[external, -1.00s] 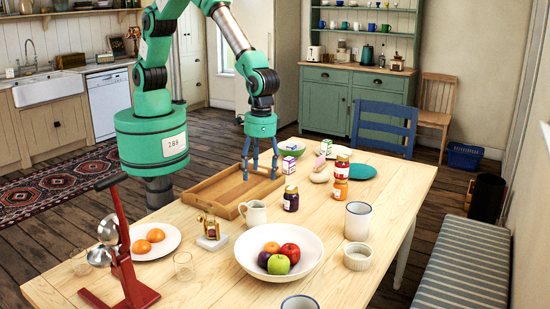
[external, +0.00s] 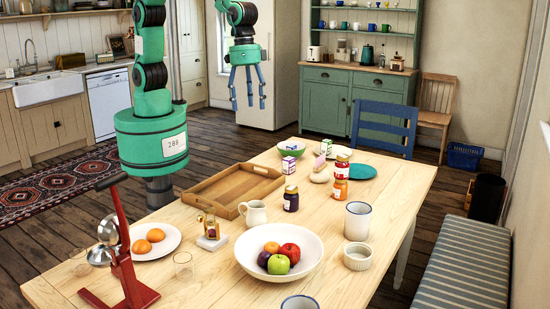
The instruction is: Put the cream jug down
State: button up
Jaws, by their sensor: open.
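The cream jug (external: 256,213) stands upright on the wooden table (external: 200,277), just in front of the wooden tray's right corner and behind the white fruit bowl. Its handle points left. My gripper (external: 248,105) is open and empty, with its blue fingers spread and pointing down. It is raised well above and behind the table, far from the jug.
The wooden tray (external: 243,204) is empty.

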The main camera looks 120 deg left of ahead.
jog(key=s+a+r+m+t, duration=0.2)
jog(key=s+a+r, duration=0.2)
jog(key=s+r, duration=0.6)
jog(key=s+a+r+m+t, duration=0.15)
jog(key=s+a+r, duration=0.4)
jog(key=s, duration=0.85)
jog(key=s+a+m, duration=0.1)
jog(key=s+m, duration=0.1)
jog(key=s, duration=0.8)
jog(key=shift+s+a+r+m+t+y, duration=0.15)
jog(key=shift+a+r+m+t+y, duration=0.05)
jog(key=shift+r+m+t+y, duration=0.2)
notch_tip(320, 180, down, 5)
jog(key=b, duration=0.4)
jog(key=shift+r+b, duration=0.1)
jog(key=shift+b, duration=0.3)
jog(key=shift+r, duration=0.1)
